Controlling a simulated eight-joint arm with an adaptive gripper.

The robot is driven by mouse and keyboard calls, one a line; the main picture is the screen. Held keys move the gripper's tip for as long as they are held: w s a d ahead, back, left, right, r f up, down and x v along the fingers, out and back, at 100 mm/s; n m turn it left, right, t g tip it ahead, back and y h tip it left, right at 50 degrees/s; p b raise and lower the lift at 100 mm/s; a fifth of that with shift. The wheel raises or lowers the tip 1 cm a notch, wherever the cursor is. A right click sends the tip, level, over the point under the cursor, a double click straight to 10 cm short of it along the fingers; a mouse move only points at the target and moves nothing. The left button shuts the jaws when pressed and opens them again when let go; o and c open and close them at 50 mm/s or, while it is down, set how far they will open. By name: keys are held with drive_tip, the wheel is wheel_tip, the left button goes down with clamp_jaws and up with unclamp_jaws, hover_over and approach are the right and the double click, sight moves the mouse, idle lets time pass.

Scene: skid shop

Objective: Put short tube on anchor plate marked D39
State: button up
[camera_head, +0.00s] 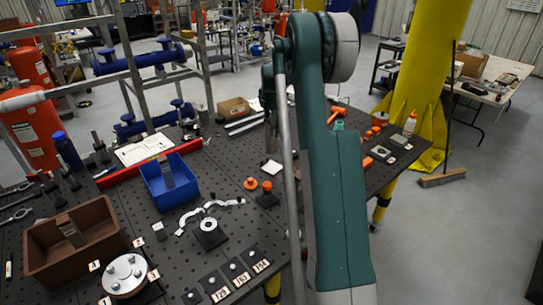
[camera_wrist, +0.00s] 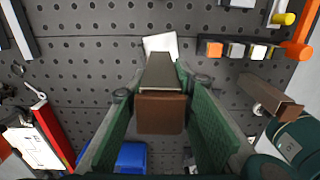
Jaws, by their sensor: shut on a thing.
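My gripper (camera_wrist: 160,104) is shut on a short brown, square-ended piece (camera_wrist: 159,112), seemingly the short tube. It sits between the two green fingers in the wrist view, above the perforated table. Several small dark plates with pale knobs and number labels (camera_head: 240,270) lie at the table's front edge. Their labels are too small to read surely, so I cannot tell whether one is D39.
A blue bin (camera_head: 148,178) and a brown bin (camera_head: 37,270) stand on the left, each with a grey piece inside. A red bar (camera_head: 120,180) lies behind the blue bin. A round metal disc (camera_head: 124,273) stands in front. A white square (camera_wrist: 160,44) lies beyond the held piece.

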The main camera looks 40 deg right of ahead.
sight(271, 147)
drive_tip(key=shift+f, duration=2.75)
drive_tip(key=shift+f, duration=2.05)
drive_tip(key=o, duration=1.1)
drive_tip(key=shift+r, duration=6.15)
